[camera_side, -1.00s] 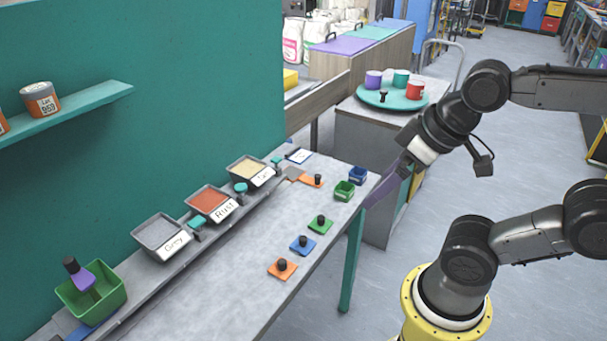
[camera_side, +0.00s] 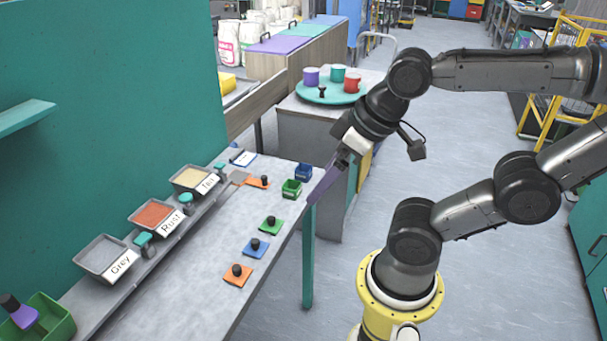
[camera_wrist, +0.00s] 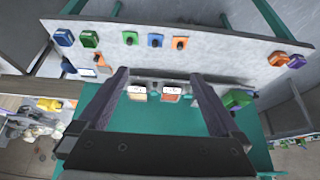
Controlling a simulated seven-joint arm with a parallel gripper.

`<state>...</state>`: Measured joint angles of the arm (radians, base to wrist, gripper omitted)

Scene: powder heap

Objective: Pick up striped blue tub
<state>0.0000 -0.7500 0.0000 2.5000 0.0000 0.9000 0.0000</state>
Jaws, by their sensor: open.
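The blue tub (camera_side: 303,172) stands on the far right corner of the grey workbench (camera_side: 215,262), just behind a green tub (camera_side: 291,188). Its stripes are too small to make out. My gripper (camera_side: 325,183) is beside the bench's right edge, to the right of the blue tub and apart from it. In the wrist view my gripper (camera_wrist: 158,78) is open, with nothing between its fingers. The blue tub (camera_wrist: 63,37) shows there at the upper left, outside the fingers, with the green tub beside it.
Orange, blue and green plates (camera_side: 254,248) with black knobs lie along the bench. Trays of grey, rust and tan powder (camera_side: 153,214) line the wall side. A trolley with a round teal tray (camera_side: 312,96) of cups stands behind my arm.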

